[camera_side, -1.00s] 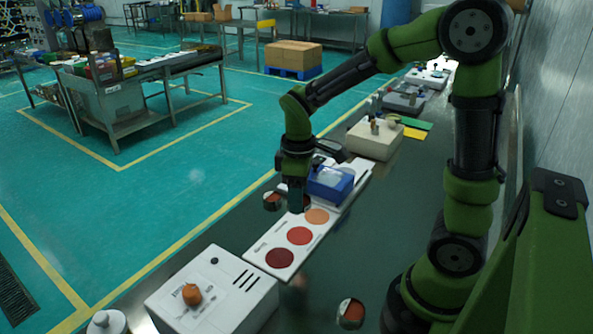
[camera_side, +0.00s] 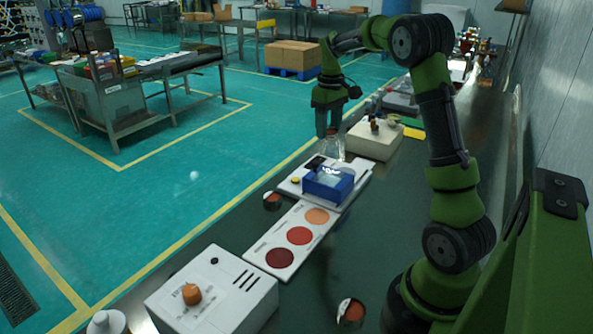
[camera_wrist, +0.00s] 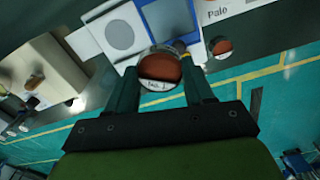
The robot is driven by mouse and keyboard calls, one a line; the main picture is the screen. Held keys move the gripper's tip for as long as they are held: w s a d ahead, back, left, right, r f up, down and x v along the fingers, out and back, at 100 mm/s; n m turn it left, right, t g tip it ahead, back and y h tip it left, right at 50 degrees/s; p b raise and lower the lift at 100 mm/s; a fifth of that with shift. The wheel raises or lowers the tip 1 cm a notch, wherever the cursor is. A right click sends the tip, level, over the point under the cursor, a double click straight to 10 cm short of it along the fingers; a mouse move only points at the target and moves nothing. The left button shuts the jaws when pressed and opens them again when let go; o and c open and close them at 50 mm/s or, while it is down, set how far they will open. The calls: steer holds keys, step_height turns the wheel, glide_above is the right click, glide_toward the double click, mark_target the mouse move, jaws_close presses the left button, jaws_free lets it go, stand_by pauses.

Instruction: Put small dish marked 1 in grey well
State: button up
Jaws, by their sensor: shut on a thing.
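The small dish marked No. 1 (camera_wrist: 158,68), with reddish-brown contents, is between my gripper's fingers (camera_wrist: 160,85) in the wrist view. My gripper is shut on it. In the side view my gripper (camera_side: 328,134) is above the far end of the white plate (camera_side: 288,187) that carries a blue box (camera_side: 328,184); the dish is hard to make out there. A round grey area (camera_wrist: 119,34), which looks like the grey well, shows on a pale surface just beyond the dish in the wrist view. The dish is apart from it.
A card with three reddish circles (camera_side: 262,246) lies in front of the plate. Other dishes stand left of the card (camera_side: 272,201) and near my base (camera_side: 350,312). A cream box (camera_side: 372,143) stands behind the plate, and a white box with an orange knob (camera_side: 230,300) in front.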

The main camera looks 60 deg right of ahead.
steer(key=s+d+m, duration=0.2)
steer(key=d, duration=0.7)
step_height(320, 180, down, 11)
steer(key=shift+s+f, duration=0.1)
steer(key=shift+s, duration=0.05)
steer(key=shift+f, duration=2.3)
steer(key=shift+f, duration=0.1)
steer(key=o, duration=1)
